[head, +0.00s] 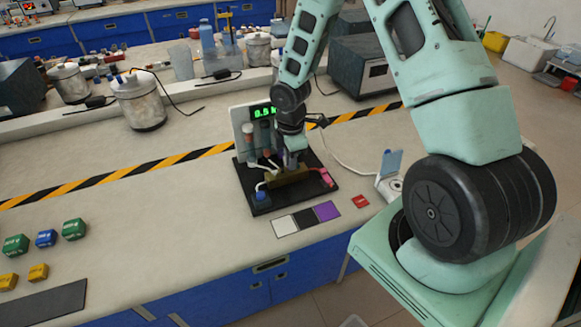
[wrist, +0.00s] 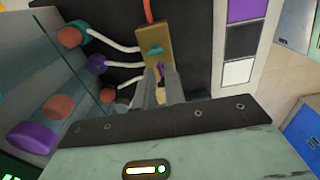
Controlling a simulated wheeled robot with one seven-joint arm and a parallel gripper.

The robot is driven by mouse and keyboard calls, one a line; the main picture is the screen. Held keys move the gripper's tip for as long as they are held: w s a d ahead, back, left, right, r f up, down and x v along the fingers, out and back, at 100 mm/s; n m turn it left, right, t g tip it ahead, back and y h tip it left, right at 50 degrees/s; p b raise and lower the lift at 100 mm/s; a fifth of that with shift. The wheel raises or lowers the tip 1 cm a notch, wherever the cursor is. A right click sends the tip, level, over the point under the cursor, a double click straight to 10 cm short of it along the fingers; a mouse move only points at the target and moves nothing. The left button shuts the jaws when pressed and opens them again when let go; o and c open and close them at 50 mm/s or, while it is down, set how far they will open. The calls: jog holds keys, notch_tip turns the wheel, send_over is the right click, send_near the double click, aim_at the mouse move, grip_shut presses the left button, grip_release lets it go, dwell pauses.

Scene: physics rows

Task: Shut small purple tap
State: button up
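The small purple tap (wrist: 162,69) sits on a brass block (wrist: 153,38) in the wrist view, beside a teal tap (wrist: 155,50). My gripper (wrist: 162,78) is right at the purple tap, one grey finger on each side, with a narrow gap between them. I cannot tell whether the fingers touch it. In the head view, my gripper (head: 291,163) is low over the brass block (head: 290,177), on a black board (head: 262,209); the purple tap cannot be made out there.
A panel with a green display (head: 263,113) stands behind the block. White tubes (wrist: 115,45) run to the block from coloured ports. White, black and purple squares (head: 326,210) and a red tag (head: 360,201) lie in front.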

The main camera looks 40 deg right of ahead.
jog(key=shift+f+b, duration=0.4)
jog(key=shift+f, duration=0.3)
jog(key=shift+r+p, duration=0.3)
jog(key=shift+p, duration=0.15)
dwell(0.4)
